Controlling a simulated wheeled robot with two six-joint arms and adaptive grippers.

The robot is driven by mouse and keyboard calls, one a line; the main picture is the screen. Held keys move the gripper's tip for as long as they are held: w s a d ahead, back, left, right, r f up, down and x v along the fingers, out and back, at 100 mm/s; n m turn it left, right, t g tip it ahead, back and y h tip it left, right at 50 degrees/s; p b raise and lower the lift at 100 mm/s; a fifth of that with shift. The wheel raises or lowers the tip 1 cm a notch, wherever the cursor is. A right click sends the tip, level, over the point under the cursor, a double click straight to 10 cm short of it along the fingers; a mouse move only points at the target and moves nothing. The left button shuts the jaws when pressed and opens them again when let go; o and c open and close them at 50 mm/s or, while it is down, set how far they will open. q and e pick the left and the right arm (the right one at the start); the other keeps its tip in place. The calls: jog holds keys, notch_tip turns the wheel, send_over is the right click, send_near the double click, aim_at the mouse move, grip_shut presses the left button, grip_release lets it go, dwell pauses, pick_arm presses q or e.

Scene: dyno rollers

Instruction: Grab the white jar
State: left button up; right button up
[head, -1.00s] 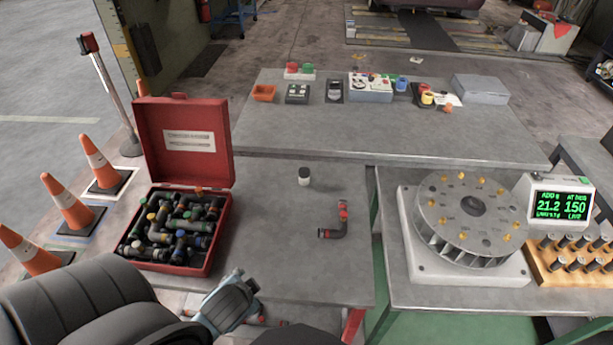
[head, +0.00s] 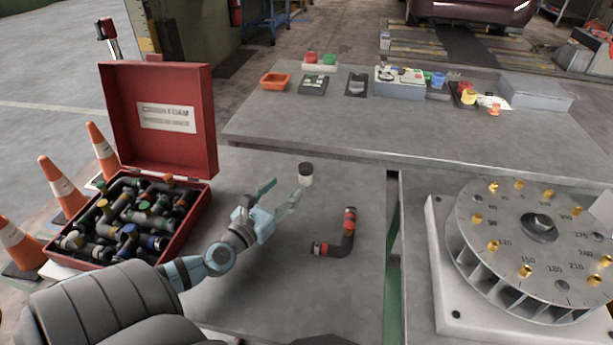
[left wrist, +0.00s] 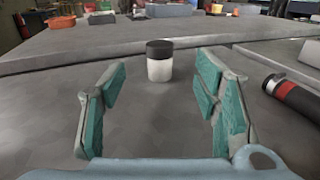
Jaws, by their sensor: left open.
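The white jar (head: 306,175) has a black lid and stands upright on the grey table. In the left wrist view the jar (left wrist: 160,62) stands ahead, between the lines of the two fingers and beyond their tips. My left gripper (head: 281,189) is open and empty, with teal finger pads, just left of the jar and close to it in the head view. In the left wrist view the left gripper (left wrist: 162,80) has its fingers spread on both sides, with bare table between them. My right gripper is not in view.
A black pipe elbow with red bands (head: 343,240) lies right of the jar. An open red case (head: 163,118) full of pipe fittings stands at left. A round numbered dial (head: 505,245) stands at right. Small coloured items line the back table.

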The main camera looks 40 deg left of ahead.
aim_at(302, 171)
pick_arm(q)
jog(key=w, duration=0.4)
jog(key=w+a, duration=0.1)
jog(key=w, duration=0.1)
jog(key=shift+f, duration=0.1)
jog(key=w, duration=0.5)
jog(key=shift+a, duration=0.4)
jog(key=shift+s, duration=0.1)
jog(key=c, duration=1.3)
jog(key=shift+o, duration=0.2)
